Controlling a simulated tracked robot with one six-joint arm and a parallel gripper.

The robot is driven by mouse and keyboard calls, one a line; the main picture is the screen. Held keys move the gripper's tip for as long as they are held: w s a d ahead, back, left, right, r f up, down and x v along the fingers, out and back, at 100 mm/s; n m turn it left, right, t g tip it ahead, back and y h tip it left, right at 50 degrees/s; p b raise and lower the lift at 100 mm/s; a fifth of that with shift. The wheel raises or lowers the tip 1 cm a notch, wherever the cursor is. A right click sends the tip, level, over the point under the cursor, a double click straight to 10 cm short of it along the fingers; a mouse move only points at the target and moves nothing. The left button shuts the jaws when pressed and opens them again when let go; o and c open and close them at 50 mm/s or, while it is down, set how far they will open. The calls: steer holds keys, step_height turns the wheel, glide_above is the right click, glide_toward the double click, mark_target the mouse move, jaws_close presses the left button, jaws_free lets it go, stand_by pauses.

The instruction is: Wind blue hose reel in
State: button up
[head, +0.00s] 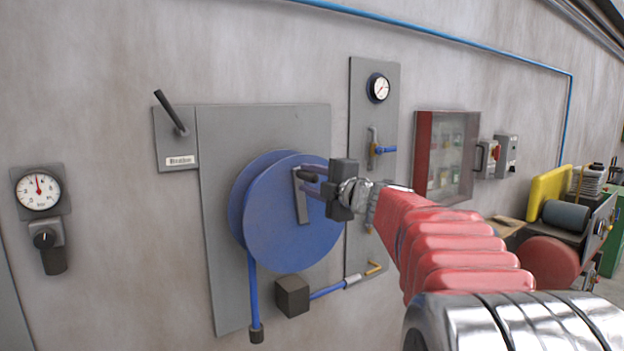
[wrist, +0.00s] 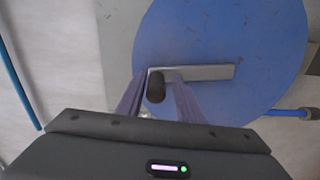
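The blue hose reel (head: 285,228) is a round disc on a grey wall panel; it fills much of the wrist view (wrist: 225,40). A pale crank arm (head: 301,203) lies on its face, running sideways in the wrist view (wrist: 212,73). A dark crank knob (wrist: 156,88) stands out from the crank's end. My gripper (head: 305,178) is at the knob, one finger on each side. In the wrist view my gripper (wrist: 160,78) shows a gap beside the knob, so it looks open around it. Blue hose (head: 253,295) hangs below the reel.
A black lever (head: 171,113) juts out at upper left. A gauge panel (head: 372,80) with a blue-handled valve (head: 385,150) stands close right, behind my arm.

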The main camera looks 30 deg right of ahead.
steer(key=shift+o, duration=0.5)
steer(key=shift+r, duration=0.15)
steer(key=shift+s+d, duration=0.1)
steer(key=shift+s, duration=0.45)
steer(key=s+d, duration=0.1)
steer(key=s, duration=1.1)
steer(key=shift+s, duration=0.35)
steer(key=shift+d, duration=0.1)
steer(key=shift+c, duration=0.3)
